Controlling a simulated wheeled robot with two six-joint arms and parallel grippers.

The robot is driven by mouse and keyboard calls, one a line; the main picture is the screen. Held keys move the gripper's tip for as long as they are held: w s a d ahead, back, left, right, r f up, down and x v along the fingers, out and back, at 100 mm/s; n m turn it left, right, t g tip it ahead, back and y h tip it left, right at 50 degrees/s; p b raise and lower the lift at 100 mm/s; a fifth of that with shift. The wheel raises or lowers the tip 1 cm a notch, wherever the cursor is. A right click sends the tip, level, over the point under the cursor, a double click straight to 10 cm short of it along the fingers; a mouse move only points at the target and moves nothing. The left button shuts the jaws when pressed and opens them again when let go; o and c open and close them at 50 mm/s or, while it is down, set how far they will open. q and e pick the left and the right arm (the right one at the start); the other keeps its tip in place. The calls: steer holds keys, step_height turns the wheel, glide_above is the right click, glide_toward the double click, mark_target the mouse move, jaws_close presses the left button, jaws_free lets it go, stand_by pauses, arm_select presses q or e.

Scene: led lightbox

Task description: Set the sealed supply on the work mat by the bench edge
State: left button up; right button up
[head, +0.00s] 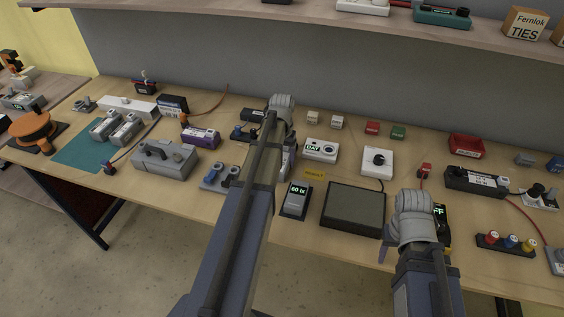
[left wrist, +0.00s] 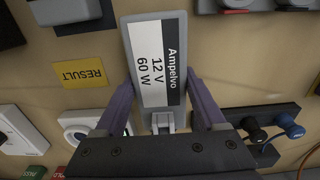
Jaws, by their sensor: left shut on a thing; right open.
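The sealed supply (left wrist: 150,65) is a flat grey case labelled "Ampelvo 12 V 60 W". In the left wrist view my left gripper (left wrist: 160,108) is shut on it, with a purple finger on each side. In the head view my left gripper (head: 288,158) is over the middle of the bench, and my forearm and wrist mostly hide it and the supply. The teal work mat (head: 75,156) lies at the bench's left end, near the front edge, far left of the gripper. My right gripper (head: 412,243) is open over the right part of the bench, largely hidden by its wrist.
An orange reel (head: 33,127) stands left of the mat. A grey box (head: 164,160) and a purple-labelled box (head: 200,138) stand between mat and left gripper. A dark panel (head: 354,208) lies right.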

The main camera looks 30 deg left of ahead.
arm_select(q)
jaws_close()
stand_by(0.4)
